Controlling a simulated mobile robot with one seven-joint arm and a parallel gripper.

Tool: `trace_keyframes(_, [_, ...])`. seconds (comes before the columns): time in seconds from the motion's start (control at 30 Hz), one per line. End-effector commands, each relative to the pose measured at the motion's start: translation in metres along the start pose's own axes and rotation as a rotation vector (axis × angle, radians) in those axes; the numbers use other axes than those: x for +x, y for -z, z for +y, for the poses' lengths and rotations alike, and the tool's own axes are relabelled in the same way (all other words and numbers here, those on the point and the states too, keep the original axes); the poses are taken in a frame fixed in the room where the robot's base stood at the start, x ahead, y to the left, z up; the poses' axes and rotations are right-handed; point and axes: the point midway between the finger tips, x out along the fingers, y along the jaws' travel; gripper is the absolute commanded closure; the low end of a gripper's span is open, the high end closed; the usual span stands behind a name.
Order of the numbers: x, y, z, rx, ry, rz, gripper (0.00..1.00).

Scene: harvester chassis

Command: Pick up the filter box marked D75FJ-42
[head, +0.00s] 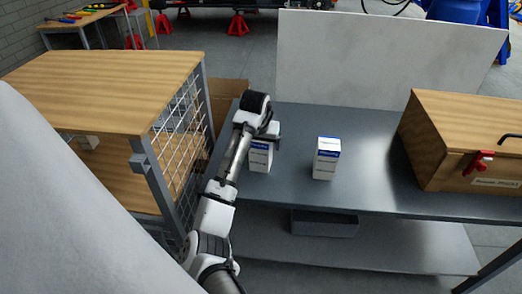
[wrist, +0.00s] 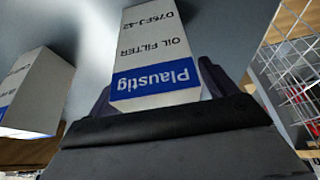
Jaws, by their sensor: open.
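The white and blue filter box (wrist: 152,45) reads "Plaustig", "OIL FILTER" and D75FJ-42, upside down in the wrist view. It stands upright on the grey table, left of a second box, in the head view (head: 260,158). My gripper (wrist: 158,92) is open, with a dark finger on each side of the box's blue-banded end. I cannot tell whether either finger touches it. In the head view my gripper (head: 264,132) is over the box and hides part of its top. The second white and blue box (wrist: 36,88) stands apart, also in the head view (head: 326,160).
The grey table (head: 365,190) has free room around the second box. A wooden crate (head: 455,135) with a red latch stands at its right. A wooden-topped shelf with wire mesh (head: 180,125) is close on the left. A pale panel (head: 390,60) rises behind the table.

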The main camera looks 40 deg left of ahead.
Motion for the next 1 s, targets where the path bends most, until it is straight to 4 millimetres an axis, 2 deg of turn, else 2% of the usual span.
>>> trace_keyframes(0.13, [0.0000, -0.0001, -0.0001, 0.000, 0.000, 0.000, 0.15])
trace_keyframes(0.17, [0.0000, -0.0001, -0.0001, 0.000, 0.000, 0.000, 0.18])
trace_keyframes(0.63, [-0.0005, 0.0000, 0.0000, 0.000, 0.000, 0.000, 0.78])
trace_keyframes(1.0, [-0.0068, 0.0032, -0.0003, 0.000, 0.001, 0.003, 0.78])
